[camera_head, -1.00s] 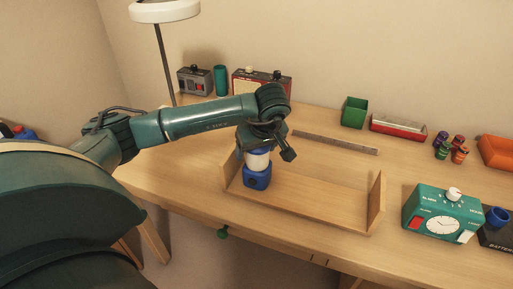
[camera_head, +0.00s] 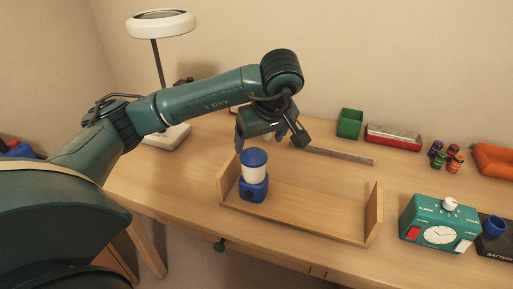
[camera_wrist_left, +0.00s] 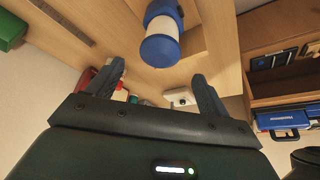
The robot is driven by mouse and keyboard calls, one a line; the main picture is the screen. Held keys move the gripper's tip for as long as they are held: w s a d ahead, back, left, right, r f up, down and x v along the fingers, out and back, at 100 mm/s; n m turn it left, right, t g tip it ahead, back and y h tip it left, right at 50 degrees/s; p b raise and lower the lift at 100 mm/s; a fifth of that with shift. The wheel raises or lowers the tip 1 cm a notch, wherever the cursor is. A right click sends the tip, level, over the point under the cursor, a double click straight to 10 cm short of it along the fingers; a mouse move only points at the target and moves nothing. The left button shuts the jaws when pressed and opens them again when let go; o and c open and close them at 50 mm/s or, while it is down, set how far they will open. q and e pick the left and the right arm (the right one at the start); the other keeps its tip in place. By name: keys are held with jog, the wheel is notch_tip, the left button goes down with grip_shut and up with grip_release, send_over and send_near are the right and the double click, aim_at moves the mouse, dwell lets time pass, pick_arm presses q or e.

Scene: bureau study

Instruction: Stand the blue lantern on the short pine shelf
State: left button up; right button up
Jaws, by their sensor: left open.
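The blue lantern (camera_head: 254,174) has a blue cap, a white middle and a blue base. It stands upright on the short pine shelf (camera_head: 310,213), near the shelf's left upright end. My left gripper (camera_head: 270,140) is above and behind the lantern, open and empty, apart from it. In the left wrist view the lantern (camera_wrist_left: 161,40) shows beyond the two spread fingers (camera_wrist_left: 158,85), with nothing between them. My right gripper is not in view.
A teal timer box (camera_head: 440,222) stands right of the shelf, beside a dark battery box (camera_head: 497,238). A green bin (camera_head: 350,123), a red tray (camera_head: 394,137) and several small coloured pots (camera_head: 446,156) line the back. A white lamp (camera_head: 161,24) stands behind my arm.

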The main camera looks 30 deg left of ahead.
pick_arm(q)
jog(key=s+d+f+n+g+h, duration=0.15)
jog(key=s+d+h, duration=0.25)
jog(key=d, duration=0.4)
jog(key=s+d+f+g+h, duration=0.2)
jog(key=s+d+f+h, duration=0.15)
jog(key=d, duration=0.45)
jog(key=s+d+f+g+h, duration=0.2)
jog(key=s+d+h, duration=0.25)
jog(key=d, duration=0.25)
jog(key=s+d+r+n+t+h, duration=0.2)
jog(key=s+d+r+n+h, duration=0.1)
jog(key=d+r+n+h, duration=0.75)
jog(key=w+a+f+n+t+y, duration=0.4)
jog(key=n+t, duration=0.5)
jog(key=n, duration=0.6)
jog(key=w+a+f+n+t+y, duration=0.25)
jog(key=a+n+t, duration=0.55)
jog(key=n, duration=0.7)
jog(key=s+a+f+n+g+y, duration=0.2)
jog(key=s+a+f+n+y, duration=0.1)
jog(key=f+n, duration=0.5)
jog(key=s+a+f+n+g+y, duration=0.2)
jog(key=s+f+n+y, duration=0.2)
jog(key=f+n, duration=0.3)
notch_tip(320, 180, down, 4)
jog(key=shift+s+a+n+y, duration=0.35)
jog(key=shift+a+n+y, duration=0.05)
